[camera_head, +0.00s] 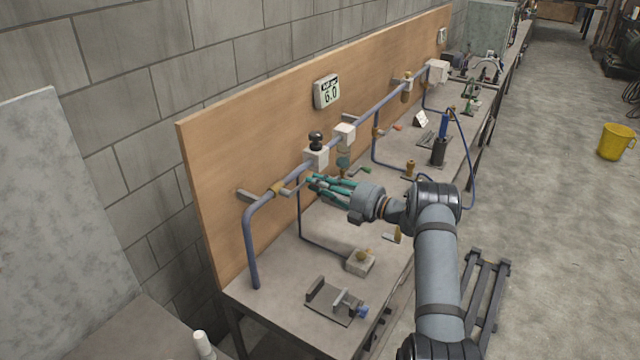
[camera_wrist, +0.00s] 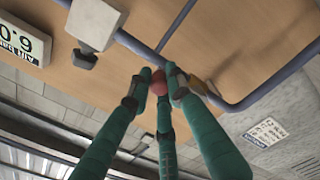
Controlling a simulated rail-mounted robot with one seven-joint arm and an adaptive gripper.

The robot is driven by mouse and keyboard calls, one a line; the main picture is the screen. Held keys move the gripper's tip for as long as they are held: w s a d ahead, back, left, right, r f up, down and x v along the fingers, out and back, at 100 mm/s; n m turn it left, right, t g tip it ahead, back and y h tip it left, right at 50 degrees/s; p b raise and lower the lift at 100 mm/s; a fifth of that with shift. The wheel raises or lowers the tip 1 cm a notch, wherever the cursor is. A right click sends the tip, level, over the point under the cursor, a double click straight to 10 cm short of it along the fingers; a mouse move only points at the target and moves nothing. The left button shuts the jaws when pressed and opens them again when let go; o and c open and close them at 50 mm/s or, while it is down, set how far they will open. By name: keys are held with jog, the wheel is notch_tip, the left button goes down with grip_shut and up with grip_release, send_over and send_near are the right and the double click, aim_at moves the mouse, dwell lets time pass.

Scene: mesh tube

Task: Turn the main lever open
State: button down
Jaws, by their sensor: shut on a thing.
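My gripper (camera_head: 316,182) has teal fingers and reaches the blue-grey pipe at the near left of the wooden board. In the wrist view its fingers (camera_wrist: 160,76) are closed around a red lever end (camera_wrist: 160,87), which shows between the fingertips. A brass valve body (camera_wrist: 201,86) sits on the pipe just right of the fingers there. In the head view the brass valve (camera_head: 277,188) is on the pipe left of the fingertips. The lever is mostly hidden by the fingers, so its exact angle cannot be told.
A white block with a black knob (camera_head: 316,152) sits on the pipe just above the fingers. A gauge sign reading 6.0 (camera_head: 327,93) hangs on the board (camera_head: 235,140). A vise-like fixture (camera_head: 335,301) and a small block (camera_head: 360,263) stand on the bench below.

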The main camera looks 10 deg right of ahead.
jog(key=c, duration=1.6)
grip_release()
jog(key=shift+f, duration=0.1)
jog(key=v, duration=1.2)
jog(key=shift+s, duration=0.1)
jog(key=shift+a, duration=0.1)
jog(key=x, duration=1.2)
jog(key=shift+d, duration=0.25)
jog(key=shift+a+r, duration=0.15)
jog(key=shift+r, duration=0.05)
